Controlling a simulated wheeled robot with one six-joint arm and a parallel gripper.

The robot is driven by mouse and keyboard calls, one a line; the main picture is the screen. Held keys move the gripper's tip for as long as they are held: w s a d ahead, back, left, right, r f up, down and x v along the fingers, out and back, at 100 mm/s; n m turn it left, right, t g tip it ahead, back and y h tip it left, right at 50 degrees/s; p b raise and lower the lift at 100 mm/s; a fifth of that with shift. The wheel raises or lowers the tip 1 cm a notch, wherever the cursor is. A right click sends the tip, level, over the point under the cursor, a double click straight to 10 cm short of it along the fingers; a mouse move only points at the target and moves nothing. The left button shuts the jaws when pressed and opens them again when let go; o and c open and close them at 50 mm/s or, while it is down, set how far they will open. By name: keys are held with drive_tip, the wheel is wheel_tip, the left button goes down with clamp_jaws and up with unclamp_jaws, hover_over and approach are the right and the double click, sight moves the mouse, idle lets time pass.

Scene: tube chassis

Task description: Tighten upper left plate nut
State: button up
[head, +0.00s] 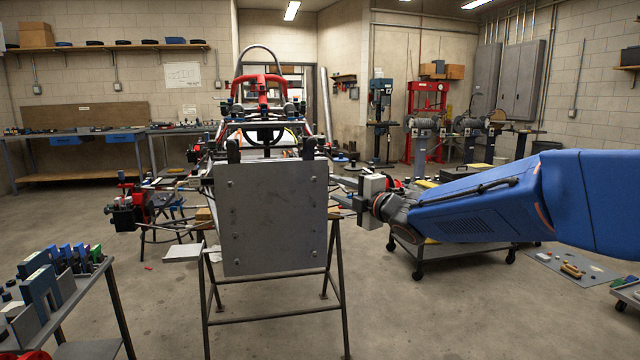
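A grey metal plate (270,222) stands upright at the front of the tube chassis (262,125), in the middle of the head view. Small nuts or bolt heads dot its face. The upper left plate nut (229,183) sits near the plate's left edge and is too small to tell whether it is tight. My blue arm reaches in from the right. My gripper (368,204) is at its end, right of the plate and apart from it, overlapping parts at the chassis's right side. Its fingers are too small and cluttered to tell open from shut, or whether they hold a tool.
The chassis rests on a dark metal stand (272,318). A table (88,290) with blue and grey items is at the lower left. A wheeled cart (455,255) stands under my arm. A red and black hub (130,208) juts out left. The floor before the stand is clear.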

sight(316, 181)
drive_tip(key=x, duration=1)
clamp_jaws()
